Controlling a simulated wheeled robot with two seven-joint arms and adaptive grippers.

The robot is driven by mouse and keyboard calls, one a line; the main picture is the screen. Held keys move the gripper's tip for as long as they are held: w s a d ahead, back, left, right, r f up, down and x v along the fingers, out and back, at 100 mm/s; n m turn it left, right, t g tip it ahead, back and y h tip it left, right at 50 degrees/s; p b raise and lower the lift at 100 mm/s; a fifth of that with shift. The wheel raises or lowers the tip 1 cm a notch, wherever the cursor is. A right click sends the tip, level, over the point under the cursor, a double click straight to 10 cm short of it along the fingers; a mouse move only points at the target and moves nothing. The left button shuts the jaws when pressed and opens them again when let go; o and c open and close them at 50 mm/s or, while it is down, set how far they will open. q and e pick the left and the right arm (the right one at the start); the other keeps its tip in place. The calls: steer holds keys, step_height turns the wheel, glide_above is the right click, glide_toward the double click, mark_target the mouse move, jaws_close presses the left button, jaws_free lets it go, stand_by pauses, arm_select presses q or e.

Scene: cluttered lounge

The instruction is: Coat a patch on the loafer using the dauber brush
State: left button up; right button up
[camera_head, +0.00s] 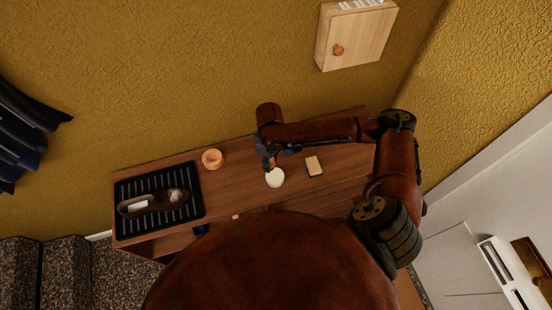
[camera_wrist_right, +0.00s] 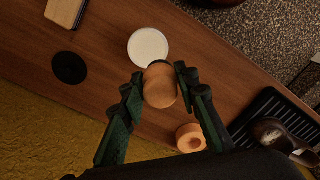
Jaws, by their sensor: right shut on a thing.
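My right gripper (camera_head: 268,161) is over the middle of the wooden shelf top. In the wrist view my right gripper (camera_wrist_right: 159,86) is shut on the dauber brush (camera_wrist_right: 160,88), gripping its rounded wooden handle. The brush's dark end overlaps the edge of a white round disc (camera_wrist_right: 148,47); I cannot tell whether they touch. The disc also shows in the head view (camera_head: 275,178). The brown loafer (camera_head: 140,204) lies on a black ribbed tray (camera_head: 122,189) at the left, well apart from the gripper. The loafer (camera_wrist_right: 272,133) is partly cut off in the wrist view. My left gripper is out of view.
A wooden ring-shaped cup (camera_head: 212,159) stands between tray and gripper. A wood-topped block (camera_head: 314,166) lies right of the white disc. A flat black disc (camera_wrist_right: 69,68) lies near the block. A yellow wall (camera_head: 180,70) rises behind, with a small wall cabinet (camera_head: 355,40).

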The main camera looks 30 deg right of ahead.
steer(key=shift+w+d+f+n+p, duration=0.1)
steer(key=shift+d+f+n+p, duration=0.15)
steer(key=shift+d+f+n, duration=0.25)
steer(key=shift+w+d+f+n+p, duration=0.1)
steer(key=shift+d+f+n+p, duration=0.15)
steer(key=shift+f+n, duration=0.4)
steer(key=shift+d+f+n+b, duration=0.2)
steer(key=shift+f+b, duration=0.2)
steer(key=shift+f, duration=0.2)
steer(key=shift+d+f+n+b, duration=0.15)
steer(key=shift+f+b, duration=0.25)
steer(key=shift+f, duration=0.2)
step_height(320, 180, down, 4)
steer(key=b, duration=0.5)
steer(key=shift+s, duration=0.1)
steer(key=shift+f+b, duration=0.2)
steer(key=shift+b, duration=0.35)
steer(key=shift+f, duration=0.15)
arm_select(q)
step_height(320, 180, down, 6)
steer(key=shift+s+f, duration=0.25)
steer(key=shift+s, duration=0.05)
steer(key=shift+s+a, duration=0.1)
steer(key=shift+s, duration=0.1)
